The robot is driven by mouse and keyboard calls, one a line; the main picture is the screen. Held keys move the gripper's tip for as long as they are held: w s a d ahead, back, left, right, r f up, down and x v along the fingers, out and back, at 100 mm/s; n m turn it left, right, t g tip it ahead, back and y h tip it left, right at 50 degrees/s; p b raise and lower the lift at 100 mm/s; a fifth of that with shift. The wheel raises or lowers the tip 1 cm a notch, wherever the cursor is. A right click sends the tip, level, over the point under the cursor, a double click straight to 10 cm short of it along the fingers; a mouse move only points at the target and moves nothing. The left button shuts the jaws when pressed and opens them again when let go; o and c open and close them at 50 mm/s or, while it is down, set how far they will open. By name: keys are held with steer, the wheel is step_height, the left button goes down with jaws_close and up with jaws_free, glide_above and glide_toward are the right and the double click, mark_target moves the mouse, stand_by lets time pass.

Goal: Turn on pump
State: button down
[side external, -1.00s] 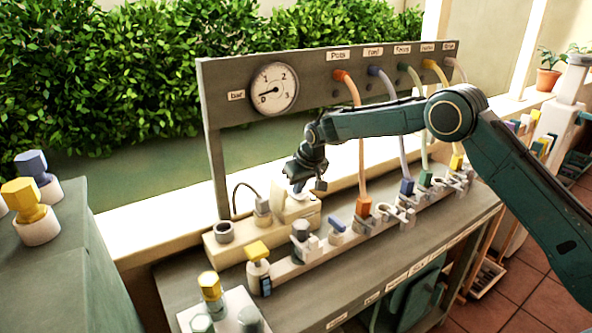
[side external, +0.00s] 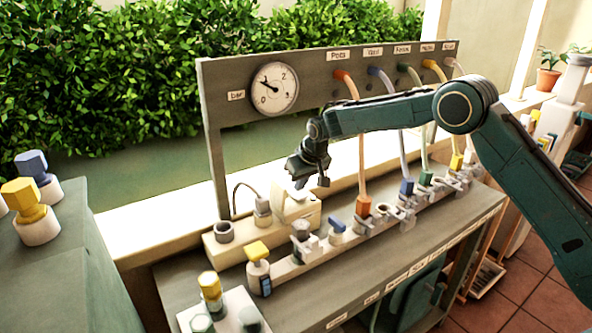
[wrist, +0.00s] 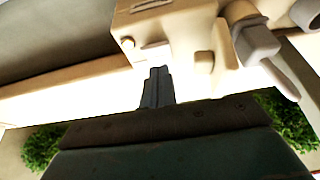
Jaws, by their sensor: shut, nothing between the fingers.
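A cream socket block (side external: 222,252) sits on the bench, with a grey plug (side external: 263,209) and cable in it and a pale raised part (side external: 292,207) at its right end. I cannot tell whether that part is the pump's switch. My gripper (side external: 312,184) is shut and empty, just above and right of the pale part, apparently clear of it. In the wrist view the shut fingers (wrist: 157,86) point toward the cream block (wrist: 180,38). The round pressure gauge (side external: 275,89) on the back panel has its needle pointing up and left.
A grey cabinet with knobs (side external: 70,270) stands at the left. Space above the bench's left end is open.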

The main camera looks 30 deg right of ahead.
mark_target(301, 196)
step_height(301, 196, up, 13)
steer(key=shift+f, duration=0.2)
stand_by(0.3)
steer(key=shift+s, duration=0.1)
steer(key=s+d+r, duration=0.2)
steer(key=s+r, duration=0.5)
steer(key=s, duration=0.4)
steer(key=s+d+r, duration=0.3)
steer(key=s+r, duration=0.3)
steer(key=s, duration=0.6)
steer(key=s+f, duration=0.3)
steer(key=s, duration=1)
steer(key=s+d+f, duration=0.1)
steer(key=s+f, duration=0.3)
steer(key=s, duration=0.8)
steer(key=shift+s+d+t, duration=0.25)
steer(key=shift+s+t, duration=0.15)
